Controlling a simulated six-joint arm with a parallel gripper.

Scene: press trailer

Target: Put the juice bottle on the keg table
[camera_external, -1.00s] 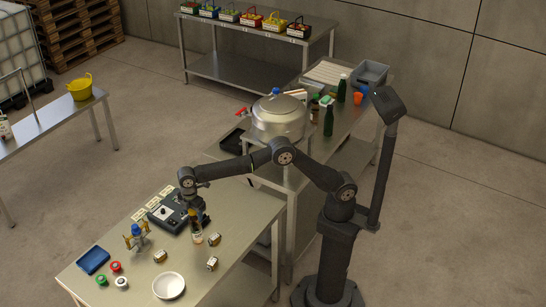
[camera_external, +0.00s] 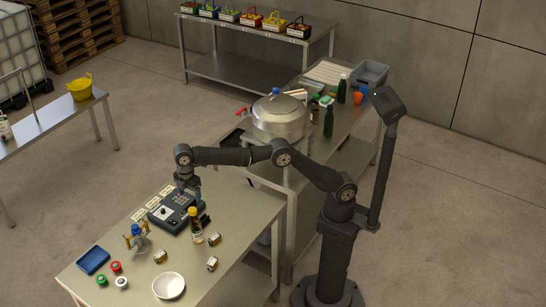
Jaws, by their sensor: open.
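A juice bottle (camera_external: 195,227) with a yellow-orange cap stands upright on the front steel table (camera_external: 235,255). My gripper (camera_external: 198,199) is open and empty, above and just behind the bottle's cap in the picture; it looks apart from the bottle. The fingers are small and dark here, partly against the dark device behind.
A dark control box (camera_external: 170,212) lies beside the bottle. Small jars (camera_external: 212,263), a white bowl (camera_external: 168,286), a blue tray (camera_external: 93,260) and colored caps (camera_external: 115,267) share the front table.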

